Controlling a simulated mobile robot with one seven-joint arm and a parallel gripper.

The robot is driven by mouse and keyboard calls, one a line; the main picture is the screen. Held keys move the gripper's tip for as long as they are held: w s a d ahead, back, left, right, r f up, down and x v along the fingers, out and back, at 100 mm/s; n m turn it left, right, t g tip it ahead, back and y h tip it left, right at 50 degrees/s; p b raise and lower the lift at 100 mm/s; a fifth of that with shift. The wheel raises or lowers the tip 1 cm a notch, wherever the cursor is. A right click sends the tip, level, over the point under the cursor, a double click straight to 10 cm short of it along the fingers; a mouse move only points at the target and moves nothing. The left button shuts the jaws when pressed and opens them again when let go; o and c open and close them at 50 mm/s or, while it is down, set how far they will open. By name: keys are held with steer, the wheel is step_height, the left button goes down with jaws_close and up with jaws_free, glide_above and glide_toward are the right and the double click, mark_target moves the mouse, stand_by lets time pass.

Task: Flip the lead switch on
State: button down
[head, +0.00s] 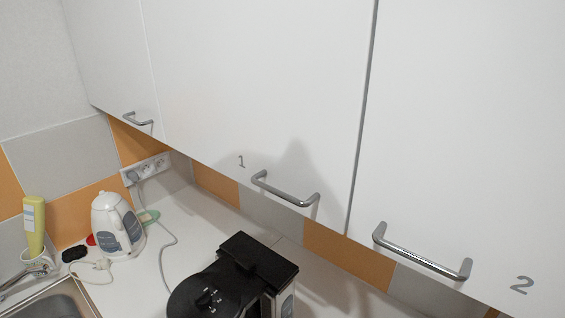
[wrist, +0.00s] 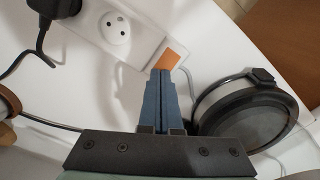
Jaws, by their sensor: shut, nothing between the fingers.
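The lead is a white power strip (wrist: 88,30) in the wrist view, running from the upper left toward the centre, with a round socket (wrist: 117,28) in it. Its orange switch (wrist: 158,60) is at the end near the picture's centre. I cannot tell which way the switch is set. My gripper (wrist: 165,72) has its blue fingers shut together with nothing between them. The fingertips are at the lower edge of the switch and partly cover it. I cannot tell whether they touch it. Neither gripper nor lead is clearly visible in the head view.
A black plug (wrist: 44,20) with a cord sits at the strip's left. A round black-and-grey object (wrist: 240,115) is close right of my fingers. The head view shows a kettle (head: 117,225), a wall outlet (head: 146,168), a black-topped appliance (head: 262,262) and overhead cabinets (head: 260,80).

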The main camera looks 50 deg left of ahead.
steer(key=shift+f, duration=0.25)
steer(key=shift+r, duration=0.15)
step_height(320, 180, up, 7)
steer(key=p, duration=0.7)
stand_by(0.7)
